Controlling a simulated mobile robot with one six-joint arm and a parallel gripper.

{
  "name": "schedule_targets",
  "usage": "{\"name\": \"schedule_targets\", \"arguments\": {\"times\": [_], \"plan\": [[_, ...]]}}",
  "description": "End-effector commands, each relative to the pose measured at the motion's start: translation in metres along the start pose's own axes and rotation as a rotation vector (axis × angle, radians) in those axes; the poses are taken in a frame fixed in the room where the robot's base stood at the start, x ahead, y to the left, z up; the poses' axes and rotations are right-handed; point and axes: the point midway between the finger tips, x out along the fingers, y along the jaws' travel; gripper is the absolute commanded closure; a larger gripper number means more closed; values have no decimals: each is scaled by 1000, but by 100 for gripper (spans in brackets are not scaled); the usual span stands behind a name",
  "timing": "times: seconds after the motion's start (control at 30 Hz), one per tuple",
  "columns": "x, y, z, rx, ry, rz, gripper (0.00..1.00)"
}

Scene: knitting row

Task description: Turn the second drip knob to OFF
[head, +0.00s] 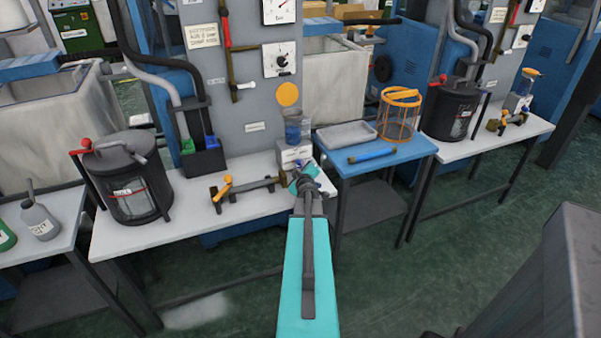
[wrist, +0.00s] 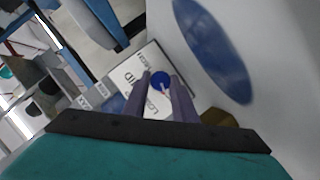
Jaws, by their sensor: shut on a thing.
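A small round blue knob (wrist: 159,79) with a white pointer mark sits on a white label plate (wrist: 128,75) in the wrist view. Lettering like LOW and MID is printed around it; I cannot read an OFF mark. My gripper (wrist: 161,84) has its two grey fingers on either side of the knob and is shut on it. In the head view my gripper (head: 304,180) reaches the white box (head: 294,155) below a blue-tinted cup (head: 292,128), on the bench's right end. There the gripper hides the knob.
A blue table (head: 415,151) with an orange wire basket (head: 399,116), a tray (head: 347,134) and a blue tube (head: 372,156) stands just right. A brass-coloured fitting (head: 248,190) and a dark canister (head: 128,180) are on the white bench (head: 130,235) to the left.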

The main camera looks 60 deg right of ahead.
Motion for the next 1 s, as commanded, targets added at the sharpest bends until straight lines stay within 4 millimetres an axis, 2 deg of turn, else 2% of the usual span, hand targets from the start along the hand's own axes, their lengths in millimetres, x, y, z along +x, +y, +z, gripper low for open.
{"name": "schedule_targets", "arguments": {"times": [0.03,0.63,0.67,0.77,1.0], "plan": [[0,-4,0,-10,4,0,98],[0,-3,-2,-34,3,9,98],[0,-3,-2,-34,3,9,74],[0,-2,-2,-34,2,10,57],[0,-1,-1,-33,0,12,57]]}}
